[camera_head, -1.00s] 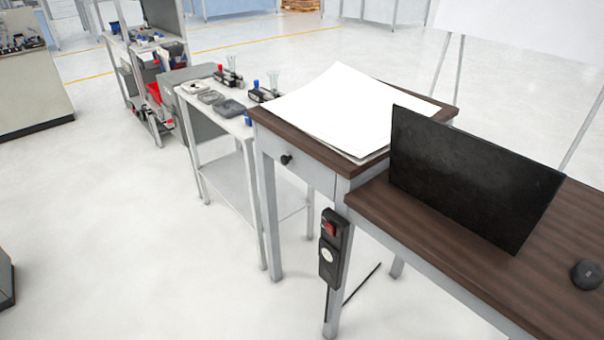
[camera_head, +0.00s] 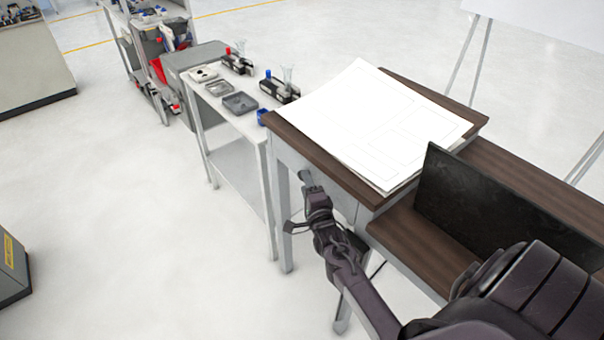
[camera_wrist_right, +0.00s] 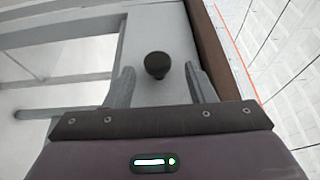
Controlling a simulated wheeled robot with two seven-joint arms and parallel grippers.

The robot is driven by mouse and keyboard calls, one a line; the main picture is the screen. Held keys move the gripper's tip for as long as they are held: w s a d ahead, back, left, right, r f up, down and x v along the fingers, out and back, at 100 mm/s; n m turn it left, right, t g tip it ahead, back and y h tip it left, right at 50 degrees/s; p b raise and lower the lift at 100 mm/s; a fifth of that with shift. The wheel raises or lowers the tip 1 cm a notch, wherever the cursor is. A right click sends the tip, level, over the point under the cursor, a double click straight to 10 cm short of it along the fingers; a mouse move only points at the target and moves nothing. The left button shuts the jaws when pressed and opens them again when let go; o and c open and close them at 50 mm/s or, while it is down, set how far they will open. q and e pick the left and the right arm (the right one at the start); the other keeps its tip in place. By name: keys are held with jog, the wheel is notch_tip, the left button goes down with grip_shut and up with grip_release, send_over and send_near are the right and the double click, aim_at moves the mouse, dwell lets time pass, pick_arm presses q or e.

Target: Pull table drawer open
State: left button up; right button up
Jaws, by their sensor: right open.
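The table (camera_head: 290,118) has a dark wooden top and a grey frame. The front of its drawer (camera_head: 328,190) faces me and is partly hidden behind my right gripper (camera_head: 306,180). The drawer looks shut. In the right wrist view, the round black drawer knob (camera_wrist_right: 158,65) stands out from the grey drawer front (camera_wrist_right: 150,28). My right gripper (camera_wrist_right: 161,85) is open, with one finger on each side of the knob and gaps between. The knob lies a little beyond the fingertips' middle. My left gripper is not in view.
White papers (camera_head: 375,125) cover the tabletop. A black panel (camera_head: 470,205) stands on the lower wooden desk at the right. A side table (camera_head: 245,125) with trays and small devices stands to the left.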

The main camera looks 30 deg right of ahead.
aim_at(302, 180)
jog(key=x, duration=0.4)
jog(key=shift+f, duration=0.15)
jog(key=shift+w+d, duration=0.1)
jog(key=shift+w, duration=0.2)
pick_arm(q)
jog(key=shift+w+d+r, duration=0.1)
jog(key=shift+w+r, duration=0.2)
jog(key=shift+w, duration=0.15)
pick_arm(e)
grip_shut()
